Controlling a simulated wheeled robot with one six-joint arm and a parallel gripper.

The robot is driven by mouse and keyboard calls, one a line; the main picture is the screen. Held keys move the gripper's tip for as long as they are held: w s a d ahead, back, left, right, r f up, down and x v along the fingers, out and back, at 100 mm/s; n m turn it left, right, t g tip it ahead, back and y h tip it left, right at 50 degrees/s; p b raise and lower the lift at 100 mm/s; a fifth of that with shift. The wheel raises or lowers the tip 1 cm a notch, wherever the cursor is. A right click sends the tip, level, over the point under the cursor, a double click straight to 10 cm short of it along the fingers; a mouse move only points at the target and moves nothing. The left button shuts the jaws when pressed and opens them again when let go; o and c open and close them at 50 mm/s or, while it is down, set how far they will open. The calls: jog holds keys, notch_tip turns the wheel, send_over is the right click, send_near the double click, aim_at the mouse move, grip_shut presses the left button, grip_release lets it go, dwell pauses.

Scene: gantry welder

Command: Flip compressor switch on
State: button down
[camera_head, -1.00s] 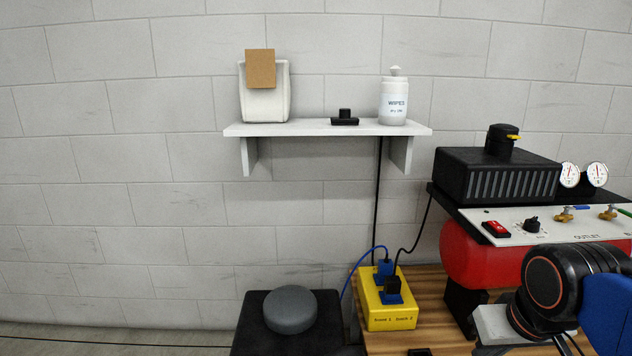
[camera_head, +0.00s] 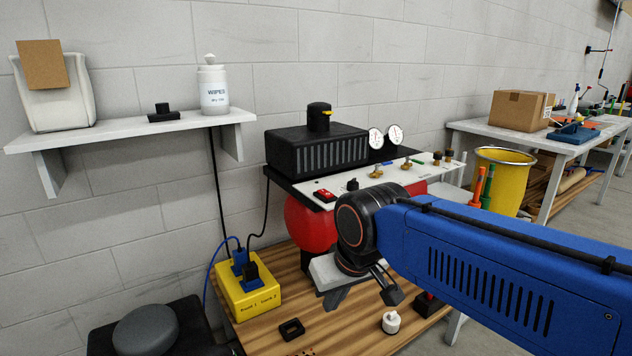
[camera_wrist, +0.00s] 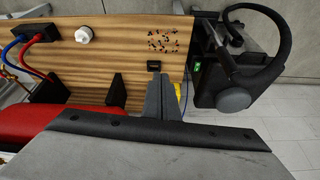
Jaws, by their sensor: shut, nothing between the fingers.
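The compressor has a red tank (camera_head: 308,222), a black ribbed top (camera_head: 318,150) and a pale control panel (camera_head: 385,178). A red rocker switch (camera_head: 325,196) sits at the panel's left end; its position is too small to tell. My gripper (camera_head: 335,299) is shut and empty, pointing down over the bench in front of the tank, below and apart from the switch. The wrist view shows its fingers together (camera_wrist: 166,98) and part of the red tank (camera_wrist: 45,128) at lower left. The switch does not show there.
A yellow outlet box (camera_head: 250,294) with plugs and cords stands left of the tank on the wooden bench (camera_head: 305,322). A shelf (camera_head: 130,133) hangs at left.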

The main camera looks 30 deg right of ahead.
jog(key=w+d+r+m+g, duration=0.1)
jog(key=w+d+r+m, duration=0.25)
jog(key=w+r, duration=0.4)
jog(key=w+d+r+m+g, duration=0.1)
jog(key=w+d+r+m, duration=0.2)
jog(key=w+r+m, duration=0.45)
notch_tip(320, 180, up, 11)
jog(key=m+g, duration=0.2)
jog(key=m, duration=0.3)
send_over(329, 193)
jog(key=shift+r, duration=0.2)
notch_tip(329, 193, down, 14)
jog(key=shift+f, duration=0.1)
